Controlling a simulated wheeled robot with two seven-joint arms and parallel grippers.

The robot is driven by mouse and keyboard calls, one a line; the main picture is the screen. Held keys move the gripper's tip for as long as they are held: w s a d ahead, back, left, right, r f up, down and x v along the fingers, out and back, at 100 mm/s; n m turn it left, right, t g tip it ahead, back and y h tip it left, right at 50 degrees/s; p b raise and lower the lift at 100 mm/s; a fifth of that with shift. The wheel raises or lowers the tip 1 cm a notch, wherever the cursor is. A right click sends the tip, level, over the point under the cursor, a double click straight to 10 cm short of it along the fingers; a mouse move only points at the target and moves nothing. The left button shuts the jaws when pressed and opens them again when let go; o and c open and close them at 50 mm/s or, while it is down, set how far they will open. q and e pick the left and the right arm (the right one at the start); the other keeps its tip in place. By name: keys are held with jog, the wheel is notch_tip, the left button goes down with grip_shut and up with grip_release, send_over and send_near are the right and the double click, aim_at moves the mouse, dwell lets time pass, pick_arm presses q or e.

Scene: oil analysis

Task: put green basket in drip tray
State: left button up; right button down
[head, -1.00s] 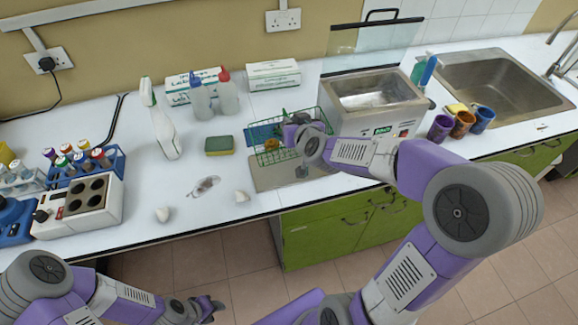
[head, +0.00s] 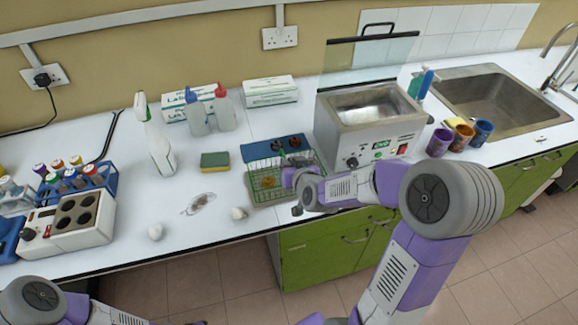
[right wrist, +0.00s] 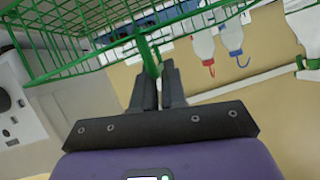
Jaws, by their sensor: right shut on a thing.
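The green wire basket (head: 268,180) is on the counter's front side, left of the steel bath, with a yellowish-brown item inside it. My right gripper (head: 291,177) is at its right side. In the right wrist view the fingers (right wrist: 158,82) are shut on a green upright bar of the basket (right wrist: 60,62). The grey drip tray (head: 257,200) lies flat under the basket and is mostly covered by it. I cannot tell whether the basket touches the tray. My left gripper's fingers are out of view; only my left arm shows at the bottom left.
A blue holder with dark round openings (head: 272,147) stands just behind the basket. The steel bath (head: 372,138) with its raised glass lid is close on the right.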

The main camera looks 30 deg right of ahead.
jog(key=c, duration=1.2)
grip_release()
jog(key=shift+r, duration=0.1)
jog(key=shift+s, duration=0.1)
jog(key=shift+s+r, duration=0.3)
jog(key=shift+s, duration=0.15)
jog(key=shift+b+v, duration=2.4)
jog(key=shift+v, duration=3.05)
jog(key=shift+f, duration=0.1)
